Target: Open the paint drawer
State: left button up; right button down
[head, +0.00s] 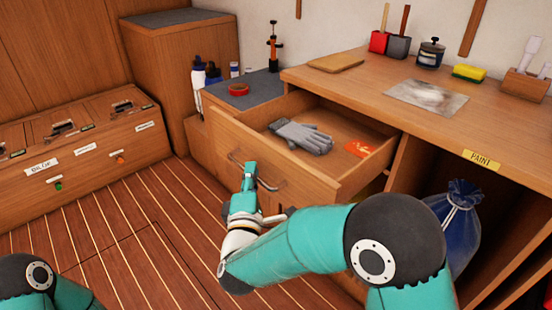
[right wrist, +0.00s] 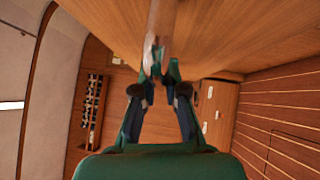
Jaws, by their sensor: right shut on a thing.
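A wooden drawer (head: 292,172) stands pulled out of the workbench. Grey gloves (head: 302,136) and an orange-red packet (head: 359,148) lie inside it. A metal bar handle (head: 270,186) runs across its front. My right gripper (head: 250,170) is shut on this handle. In the right wrist view its fingers (right wrist: 159,73) close around the handle, close to the wooden front. A yellow PAINT label (head: 482,159) is on the bench edge, right of the drawer. My left gripper is out of view; only part of that arm shows at the lower left.
The bench top (head: 420,75) holds a board, a stained sheet, pots and a sponge. A blue sack (head: 455,220) sits in the open bay below. A lower cabinet (head: 85,150) stands at the left. The plank floor (head: 120,220) between is clear.

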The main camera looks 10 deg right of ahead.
jog(key=shift+s+a+f+p, duration=0.15)
jog(key=shift+s+a, duration=0.45)
jog(key=shift+a, duration=0.35)
jog(key=shift+s+a+f+p, duration=0.15)
jog(key=shift+s+a, duration=0.45)
jog(key=shift+a, duration=0.35)
jog(key=c, duration=1.2)
grip_release()
jog(key=shift+w, duration=0.15)
jog(key=shift+r, duration=0.15)
jog(key=shift+r, duration=0.1)
